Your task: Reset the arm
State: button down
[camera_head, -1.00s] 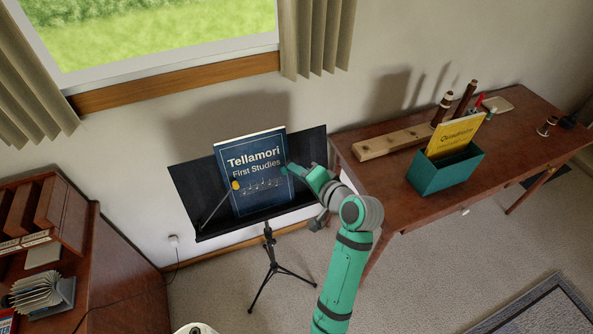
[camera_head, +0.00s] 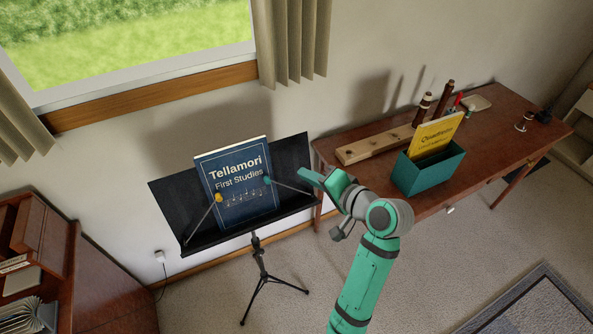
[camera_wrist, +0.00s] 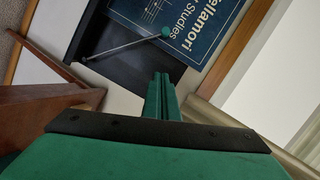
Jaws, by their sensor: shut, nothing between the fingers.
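My arm is green and grey. In the head view my gripper (camera_head: 306,176) is at the right edge of the music stand, apart from the book. In the wrist view my gripper (camera_wrist: 161,80) shows its two green fingers shut together with nothing between them. The black music stand (camera_head: 291,160) holds a blue book, "Tellamori First Studies" (camera_head: 235,172), leaning upright. Two thin rods cross the book's front, one with a yellow tip (camera_head: 218,198) on the left and one with a teal tip (camera_head: 267,181) on the right. The teal tip also shows in the wrist view (camera_wrist: 166,32).
A wooden desk (camera_head: 480,150) on the right bears a teal box (camera_head: 428,172) with a yellow book (camera_head: 436,134), a wooden block with dark upright pieces, and small items. A dark wooden cabinet (camera_head: 110,285) stands at left. Carpet is open between the stand and desk.

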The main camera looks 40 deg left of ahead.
jog(key=s+d+f+m+t+h, duration=0.4)
jog(key=d+f+t, duration=0.1)
jog(key=d+f, duration=0.55)
jog(key=s+d+f+m+t+h, duration=0.3)
jog(key=d+f+t+h, duration=0.15)
jog(key=d+f, duration=0.6)
jog(key=s+d+n+t+h, duration=0.1)
jog(key=s+d+t+h, duration=0.25)
jog(key=s+d, duration=0.7)
jog(key=s+d+r+n+h, duration=0.1)
jog(key=s+r+n, duration=0.1)
jog(key=s, duration=0.3)
jog(key=s+d+r+n, duration=0.1)
jog(key=s+r, duration=0.3)
jog(key=s, duration=0.2)
jog(key=shift+s+d+n+h, duration=0.25)
jog(key=shift+n+h, duration=0.15)
jog(key=shift+r, duration=0.1)
